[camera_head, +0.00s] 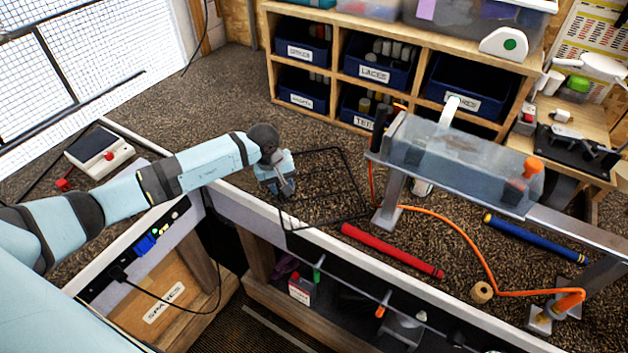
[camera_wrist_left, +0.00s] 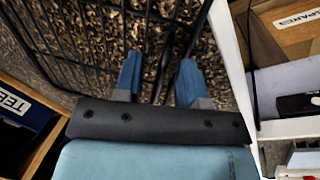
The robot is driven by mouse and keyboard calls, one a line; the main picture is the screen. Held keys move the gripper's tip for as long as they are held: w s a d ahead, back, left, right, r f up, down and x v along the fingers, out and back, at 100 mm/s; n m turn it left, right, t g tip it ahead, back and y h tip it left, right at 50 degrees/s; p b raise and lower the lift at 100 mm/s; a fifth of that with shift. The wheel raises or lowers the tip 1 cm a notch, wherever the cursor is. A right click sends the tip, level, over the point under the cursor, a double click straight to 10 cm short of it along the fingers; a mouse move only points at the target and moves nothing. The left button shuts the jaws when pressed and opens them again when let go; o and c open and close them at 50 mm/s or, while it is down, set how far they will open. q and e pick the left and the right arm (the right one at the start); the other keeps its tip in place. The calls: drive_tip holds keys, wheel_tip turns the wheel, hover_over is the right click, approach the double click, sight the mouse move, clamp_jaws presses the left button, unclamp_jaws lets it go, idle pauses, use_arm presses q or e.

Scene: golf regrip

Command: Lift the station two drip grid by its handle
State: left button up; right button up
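The drip grid (camera_head: 350,170) is a black wire frame at the middle of the bench, in front of the shelving. Its front side lies at the bench's front edge. In the left wrist view its dark wire mesh (camera_wrist_left: 75,62) fills the upper left. My left gripper (camera_head: 285,188) is at the grid's left side. In the left wrist view, the blue fingers of my left gripper (camera_wrist_left: 160,75) are apart, with a thin black bar, likely the handle, between them. A gap shows beside the bar. I cannot tell whether the grid touches the bench. My right gripper is not in view.
A grey clamp stand with a clear trough (camera_head: 450,160) stands right of the grid. A red grip (camera_head: 392,251) and an orange hose (camera_head: 470,245) lie nearby. Shelving with blue bins (camera_head: 375,62) stands behind. A white box with a red button (camera_head: 98,150) is at the left.

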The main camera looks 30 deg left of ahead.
use_arm(q)
drive_tip(key=shift+f, duration=0.25)
clamp_jaws()
drive_tip(key=shift+r, duration=0.15)
